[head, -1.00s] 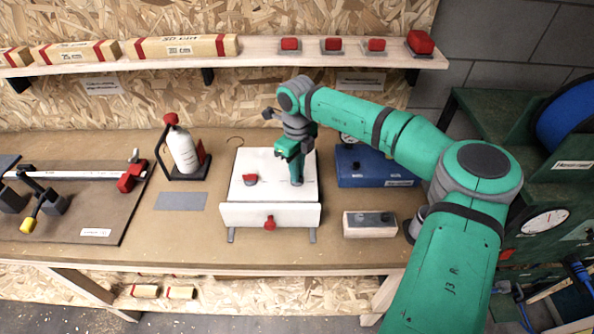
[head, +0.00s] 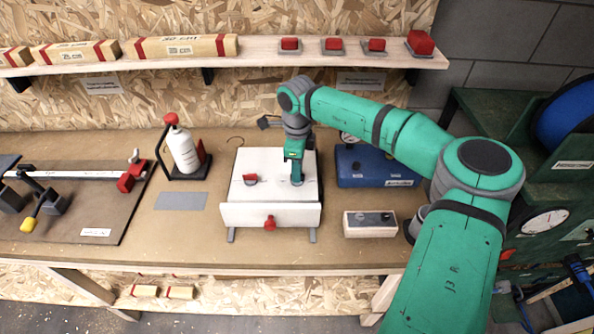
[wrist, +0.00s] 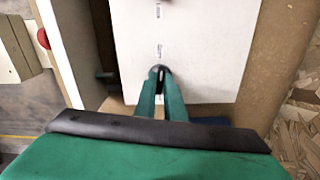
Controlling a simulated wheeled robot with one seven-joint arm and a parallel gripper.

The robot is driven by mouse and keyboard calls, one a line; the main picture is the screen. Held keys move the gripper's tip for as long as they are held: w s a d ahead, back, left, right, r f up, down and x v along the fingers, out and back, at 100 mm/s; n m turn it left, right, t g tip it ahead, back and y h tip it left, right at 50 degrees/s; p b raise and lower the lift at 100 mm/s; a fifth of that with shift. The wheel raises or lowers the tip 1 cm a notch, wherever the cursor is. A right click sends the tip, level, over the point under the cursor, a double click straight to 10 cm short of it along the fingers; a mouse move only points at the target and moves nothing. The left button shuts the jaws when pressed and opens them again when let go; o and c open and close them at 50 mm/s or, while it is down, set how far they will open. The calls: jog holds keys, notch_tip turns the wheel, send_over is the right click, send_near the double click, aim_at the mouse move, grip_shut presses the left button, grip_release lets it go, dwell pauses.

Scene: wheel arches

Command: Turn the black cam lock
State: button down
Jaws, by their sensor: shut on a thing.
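My gripper (head: 297,181) points down at the right part of the white box's top panel (head: 270,165). In the wrist view, my gripper (wrist: 160,82) has its green fingers closed around a small black piece, the black cam lock (wrist: 160,72), at the panel's edge. The fingers hide most of the lock, and its turn angle cannot be read. In the head view the lock is hidden behind the fingers. A red knob (head: 250,179) sits on the left of the same panel. Another red knob (head: 269,222) is on the box's front.
A blue box (head: 375,168) with a gauge stands close to the right of the white box. A small block with dark knobs (head: 370,224) lies in front of it. A white bottle in a stand (head: 184,150) is to the left. A shelf (head: 260,58) runs above.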

jog(key=shift+d, duration=0.2)
jog(key=c, duration=1.8)
grip_release()
jog(key=shift+c, duration=0.2)
jog(key=shift+a, duration=0.1)
notch_tip(320, 180, up, 11)
jog(key=shift+f, duration=0.15)
